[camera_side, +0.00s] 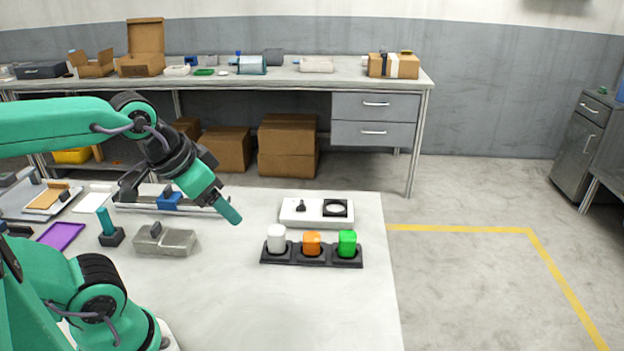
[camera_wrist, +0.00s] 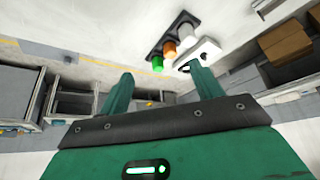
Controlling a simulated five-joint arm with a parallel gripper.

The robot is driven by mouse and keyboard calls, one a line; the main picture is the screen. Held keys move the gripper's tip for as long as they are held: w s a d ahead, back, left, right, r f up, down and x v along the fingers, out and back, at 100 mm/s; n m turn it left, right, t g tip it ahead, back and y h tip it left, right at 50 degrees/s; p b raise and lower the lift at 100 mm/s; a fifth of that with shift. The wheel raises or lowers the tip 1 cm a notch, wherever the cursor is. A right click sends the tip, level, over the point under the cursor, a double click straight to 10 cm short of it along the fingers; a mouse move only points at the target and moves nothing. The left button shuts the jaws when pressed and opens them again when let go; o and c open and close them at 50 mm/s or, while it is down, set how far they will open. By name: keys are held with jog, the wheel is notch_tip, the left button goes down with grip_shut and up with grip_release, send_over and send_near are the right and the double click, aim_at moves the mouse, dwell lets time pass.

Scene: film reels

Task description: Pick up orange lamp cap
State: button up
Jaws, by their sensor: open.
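The orange lamp cap (camera_side: 311,243) sits in the middle slot of a black three-slot holder (camera_side: 291,262) on the white table. A white cap (camera_side: 276,238) is in the slot to its left and a green cap (camera_side: 347,243) in the slot to its right. My gripper (camera_side: 229,211) is in the air to the left of the holder, apart from it, pointing down and right. In the wrist view my gripper (camera_wrist: 160,84) has its two green fingers spread wide with nothing between them. There the orange cap (camera_wrist: 169,47) appears beyond the fingers, between the green and white caps.
A white box with a black ring (camera_side: 316,222) lies just behind the holder. A grey metal block (camera_side: 178,243), a green-handled tool (camera_side: 107,224) and a purple tray (camera_side: 61,235) lie on the left. The table's front middle (camera_side: 270,310) is clear.

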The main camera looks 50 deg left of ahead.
jog(key=shift+o, duration=0.4)
jog(key=shift+w, duration=0.15)
jog(key=m+g, duration=0.2)
jog(key=g, duration=0.3)
send_over(312, 236)
jog(key=f, duration=1.4)
jog(key=shift+s+d+f, duration=0.15)
jog(key=shift+s+d, duration=0.05)
jog(key=shift+s, duration=0.15)
jog(key=shift+w+f+g, duration=0.25)
jog(key=shift+f+g, duration=0.05)
jog(key=shift+f, duration=0.2)
jog(key=shift+a+f, duration=0.15)
jog(key=shift+f, duration=1.8)
jog(key=shift+a+f, duration=0.1)
jog(key=shift+f, duration=1.85)
